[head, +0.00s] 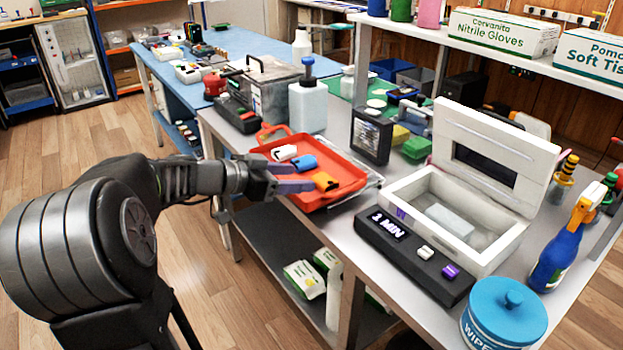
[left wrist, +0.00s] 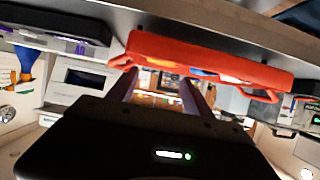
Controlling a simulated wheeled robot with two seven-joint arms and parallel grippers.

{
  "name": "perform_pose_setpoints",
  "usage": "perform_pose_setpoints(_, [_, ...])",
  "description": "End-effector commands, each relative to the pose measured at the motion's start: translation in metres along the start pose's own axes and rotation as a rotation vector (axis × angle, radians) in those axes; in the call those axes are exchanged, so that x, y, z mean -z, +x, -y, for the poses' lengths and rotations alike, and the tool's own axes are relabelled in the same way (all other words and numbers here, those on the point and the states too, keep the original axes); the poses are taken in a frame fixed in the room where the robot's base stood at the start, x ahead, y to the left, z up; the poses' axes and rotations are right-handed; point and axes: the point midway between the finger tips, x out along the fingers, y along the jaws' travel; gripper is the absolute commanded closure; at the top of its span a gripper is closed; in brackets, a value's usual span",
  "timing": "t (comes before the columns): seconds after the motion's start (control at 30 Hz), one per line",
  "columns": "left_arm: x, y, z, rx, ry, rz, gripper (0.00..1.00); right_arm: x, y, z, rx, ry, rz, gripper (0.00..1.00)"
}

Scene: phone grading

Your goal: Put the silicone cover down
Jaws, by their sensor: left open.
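A red-orange tray (head: 345,168) lies on the grey bench and holds a white piece (head: 284,153), a blue piece (head: 304,163) and an orange piece (head: 325,181). They may be silicone covers, but I cannot tell for sure. My left gripper (head: 297,180) is open at the tray's left edge, its fingers close to the blue and orange pieces. I see nothing held between the fingers. In the left wrist view the fingers (left wrist: 160,92) are apart, and the tray's red side (left wrist: 205,62) stretches across just beyond them. My right gripper is out of view.
Right of the tray stand a white box with a raised lid (head: 470,213), a black "1 MIN" panel (head: 410,255), a wipes tub (head: 503,312) and a blue spray bottle (head: 565,240). Behind it are a pump bottle (head: 308,103) and a dark upright device (head: 371,135).

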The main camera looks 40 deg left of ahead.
Motion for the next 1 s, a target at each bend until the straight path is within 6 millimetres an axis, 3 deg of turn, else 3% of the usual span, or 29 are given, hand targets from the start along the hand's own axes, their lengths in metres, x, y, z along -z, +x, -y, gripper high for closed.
perform_pose_setpoints(0.1, [0.000, -0.021, 0.000, 0.001, 0.000, 0.000, 0.41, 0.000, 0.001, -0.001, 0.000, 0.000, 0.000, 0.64])
perform_pose_setpoints(0.3, [0.000, -0.037, 0.000, -0.001, 0.000, 0.000, 0.41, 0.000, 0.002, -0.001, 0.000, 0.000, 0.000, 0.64])
perform_pose_setpoints(1.0, [-0.002, -0.037, 0.001, 0.004, -0.012, 0.005, 0.41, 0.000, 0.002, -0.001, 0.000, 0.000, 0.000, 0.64])
